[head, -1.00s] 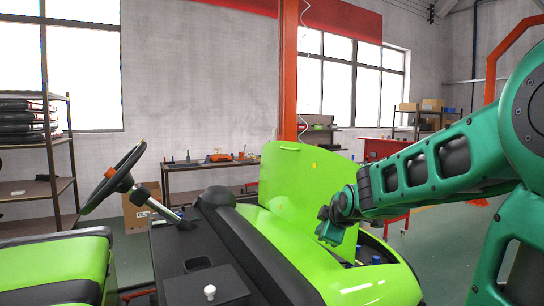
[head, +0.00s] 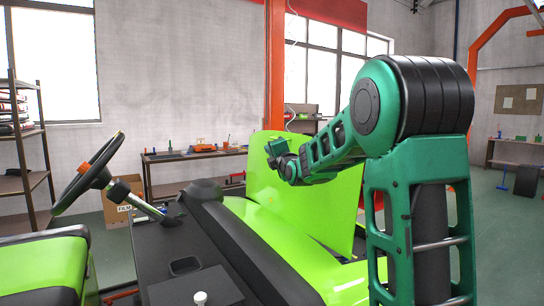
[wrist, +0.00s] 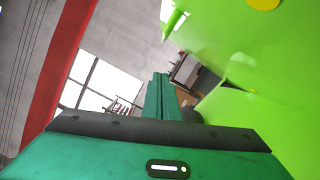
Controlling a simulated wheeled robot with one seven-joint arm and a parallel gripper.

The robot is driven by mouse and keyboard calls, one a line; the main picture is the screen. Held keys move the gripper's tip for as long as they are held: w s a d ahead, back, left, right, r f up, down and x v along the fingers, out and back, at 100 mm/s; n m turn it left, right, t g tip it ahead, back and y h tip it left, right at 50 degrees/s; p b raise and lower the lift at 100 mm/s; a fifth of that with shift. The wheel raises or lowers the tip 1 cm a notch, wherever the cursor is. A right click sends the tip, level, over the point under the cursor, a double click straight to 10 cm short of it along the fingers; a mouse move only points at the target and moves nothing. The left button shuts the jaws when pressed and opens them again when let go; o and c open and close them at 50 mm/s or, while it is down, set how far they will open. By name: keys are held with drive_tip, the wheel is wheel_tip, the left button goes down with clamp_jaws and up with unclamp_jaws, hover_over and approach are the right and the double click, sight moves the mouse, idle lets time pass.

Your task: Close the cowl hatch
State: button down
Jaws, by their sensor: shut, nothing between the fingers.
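The cowl hatch (head: 312,217) is a bright green panel, standing raised and nearly upright on the green cart's cowl in the head view. My arm hides part of it. My gripper (head: 273,150) is by its upper part; I cannot tell whether they touch. In the wrist view, the shut, empty teal fingers of my gripper (wrist: 160,95) point past the hatch (wrist: 235,40), which fills the upper right. A yellow round mark (wrist: 263,4) is on it, and a short green bar (wrist: 173,22) stands by its edge.
The steering wheel (head: 88,172) and green seat (head: 38,271) are at the left, beside the black console (head: 165,252). A red-orange post (head: 275,65) and a workbench (head: 195,155) stand behind the cart. Open floor lies to the right.

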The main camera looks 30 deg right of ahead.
drive_tip(key=w+d+r, duration=0.2)
drive_tip(key=w+d, duration=0.2)
drive_tip(key=shift+w+d, duration=0.25)
drive_tip(key=shift+d, duration=0.05)
idle(0.5)
